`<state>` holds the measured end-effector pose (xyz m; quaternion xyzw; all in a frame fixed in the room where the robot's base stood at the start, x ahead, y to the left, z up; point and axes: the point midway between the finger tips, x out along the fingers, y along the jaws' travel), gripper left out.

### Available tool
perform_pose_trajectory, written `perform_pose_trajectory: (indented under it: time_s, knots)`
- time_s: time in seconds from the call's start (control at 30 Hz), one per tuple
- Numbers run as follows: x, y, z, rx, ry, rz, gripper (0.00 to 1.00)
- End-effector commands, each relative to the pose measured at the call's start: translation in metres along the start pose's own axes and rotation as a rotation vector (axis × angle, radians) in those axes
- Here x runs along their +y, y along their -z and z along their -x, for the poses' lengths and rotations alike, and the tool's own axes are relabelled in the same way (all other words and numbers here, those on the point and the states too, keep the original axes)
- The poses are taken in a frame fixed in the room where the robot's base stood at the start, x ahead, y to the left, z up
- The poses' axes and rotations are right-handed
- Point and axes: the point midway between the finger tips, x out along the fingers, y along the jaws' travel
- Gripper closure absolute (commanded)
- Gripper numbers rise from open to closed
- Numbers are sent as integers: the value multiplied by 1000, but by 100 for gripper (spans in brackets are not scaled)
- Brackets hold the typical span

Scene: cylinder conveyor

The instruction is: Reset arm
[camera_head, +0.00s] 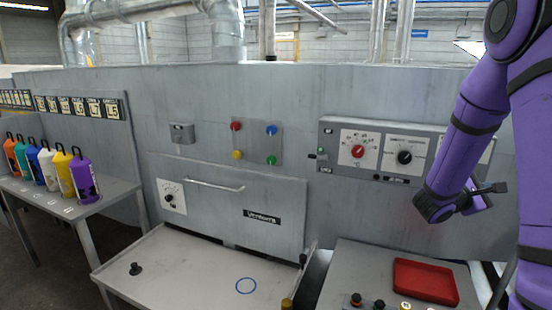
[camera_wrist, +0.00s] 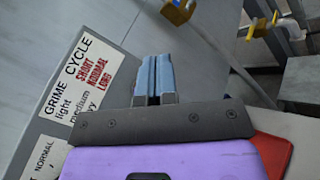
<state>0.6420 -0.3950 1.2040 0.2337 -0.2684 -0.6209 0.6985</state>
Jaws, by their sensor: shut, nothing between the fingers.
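My gripper (camera_wrist: 153,62) shows in the wrist view with its two pale blue fingers pressed together and nothing between them. In the head view my purple arm comes down from the upper right and bends in front of the grey control panel (camera_head: 337,160). The wrist end is at the panel's right part and hides some of it. The fingers are hard to make out there. The wrist view shows a white "GRIME CYCLE" label (camera_wrist: 85,75) to the left of the fingers.
A red tray (camera_head: 425,282) lies on the right-hand table below my arm. Several coloured bottles (camera_head: 83,180) stand on the left shelf. A hatch with a bar handle (camera_head: 215,184) is above the middle table (camera_head: 190,268), which bears a blue ring and a black knob (camera_head: 135,268).

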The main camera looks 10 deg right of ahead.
Motion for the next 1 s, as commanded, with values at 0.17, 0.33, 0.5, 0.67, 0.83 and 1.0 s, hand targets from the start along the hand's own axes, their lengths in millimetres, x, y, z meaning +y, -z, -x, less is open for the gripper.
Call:
perform_pose_trajectory:
  time_s: [0.17, 0.33, 0.5, 0.67, 0.83, 1.0]
  knots:
    - [-2, -57, 26, -17, 209, -119, 100]
    - [-14, -98, 59, 14, 412, -245, 100]
    - [-28, -129, 99, 90, 610, -381, 100]
    - [-40, -150, 140, 199, 788, -518, 100]
    - [-49, -168, 188, 352, 966, -667, 100]
    - [-52, -184, 238, 537, 1131, -815, 100]
